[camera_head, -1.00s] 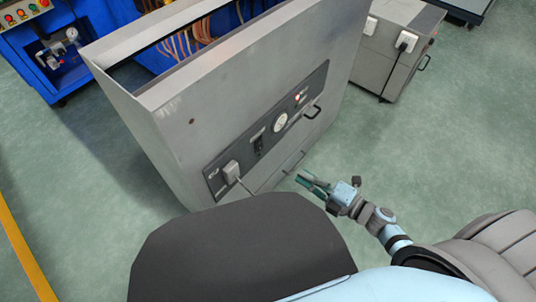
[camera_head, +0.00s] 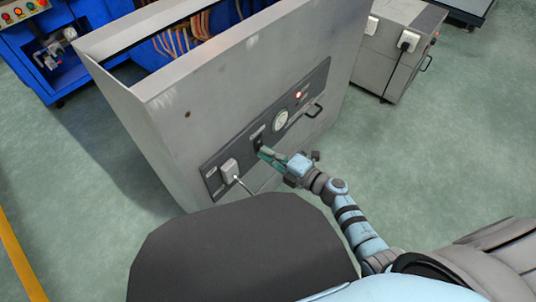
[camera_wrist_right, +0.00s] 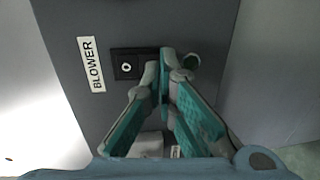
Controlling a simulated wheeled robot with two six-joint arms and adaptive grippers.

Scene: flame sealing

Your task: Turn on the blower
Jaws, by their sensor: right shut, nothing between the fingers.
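The grey cabinet (camera_head: 240,80) has a dark control panel (camera_head: 212,185) on its front. In the right wrist view a label reading BLOWER (camera_wrist_right: 91,65) is beside a black switch (camera_wrist_right: 127,66) with a white mark. The switch also shows small in the head view (camera_head: 258,140). My right gripper (camera_head: 263,152) is shut and empty at the panel. Its fingertips (camera_wrist_right: 167,62) overlap the right end of the switch, hiding that part. I cannot tell whether they touch it. My left gripper is not in view.
On the panel are a round gauge (camera_head: 281,120), a lit red lamp (camera_head: 298,94) and a white plug (camera_head: 230,171) with a cord. A black handle (camera_head: 315,111) sticks out at the right. A smaller grey unit (camera_head: 385,65) stands behind right. Green floor (camera_head: 460,130) is open at the right.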

